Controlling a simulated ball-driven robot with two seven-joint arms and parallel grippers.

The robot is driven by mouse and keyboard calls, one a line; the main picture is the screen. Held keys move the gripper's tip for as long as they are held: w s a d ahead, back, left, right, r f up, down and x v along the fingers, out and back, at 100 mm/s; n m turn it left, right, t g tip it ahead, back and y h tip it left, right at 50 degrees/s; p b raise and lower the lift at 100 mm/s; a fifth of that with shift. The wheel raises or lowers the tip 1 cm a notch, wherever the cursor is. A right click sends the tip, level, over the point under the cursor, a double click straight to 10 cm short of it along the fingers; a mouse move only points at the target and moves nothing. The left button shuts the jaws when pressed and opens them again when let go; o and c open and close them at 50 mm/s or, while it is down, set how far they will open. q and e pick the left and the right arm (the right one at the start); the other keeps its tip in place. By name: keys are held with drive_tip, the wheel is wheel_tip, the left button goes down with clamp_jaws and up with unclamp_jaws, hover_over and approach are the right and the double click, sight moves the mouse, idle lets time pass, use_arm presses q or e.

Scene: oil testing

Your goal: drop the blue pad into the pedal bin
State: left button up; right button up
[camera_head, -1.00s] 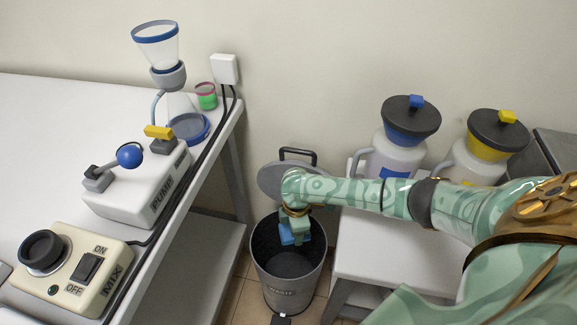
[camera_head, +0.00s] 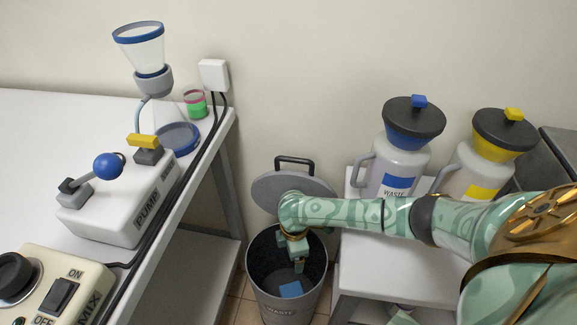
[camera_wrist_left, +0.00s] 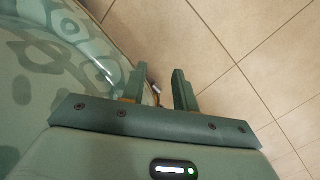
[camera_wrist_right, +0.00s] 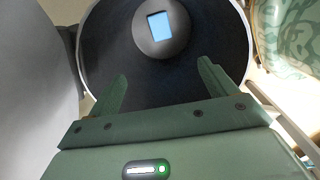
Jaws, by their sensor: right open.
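The blue pad (camera_head: 291,289) is down inside the grey pedal bin (camera_head: 318,287), below the rim and apart from my right gripper. The right wrist view shows the pad (camera_wrist_right: 159,27) over the round grey bottom of the bin; I cannot tell if it rests there. My right gripper (camera_head: 299,266) points down into the bin mouth. Its fingers (camera_wrist_right: 160,70) are spread and empty. The bin's lid (camera_head: 265,192) stands open against the wall. My left gripper (camera_wrist_left: 159,88) is open and empty above floor tiles, outside the head view.
A white table (camera_head: 65,115) on the left holds a pump (camera_head: 125,205) and a mixer (camera_head: 75,285). A low white stand (camera_head: 375,262) right of the bin carries a blue-marked waste jug (camera_head: 400,165) and a yellow-marked jug (camera_head: 485,165). My right arm passes over the stand.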

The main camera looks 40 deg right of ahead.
use_arm(q)
drive_tip(key=w+d+r+t+p, duration=0.1)
drive_tip(key=w+r+p, duration=0.3)
drive_tip(key=r+p, duration=0.4)
drive_tip(key=shift+w+r+p, duration=0.15)
drive_tip(key=shift+p, duration=0.75)
use_arm(e)
wheel_tip(320, 180, up, 16)
drive_tip(key=shift+r, duration=0.15)
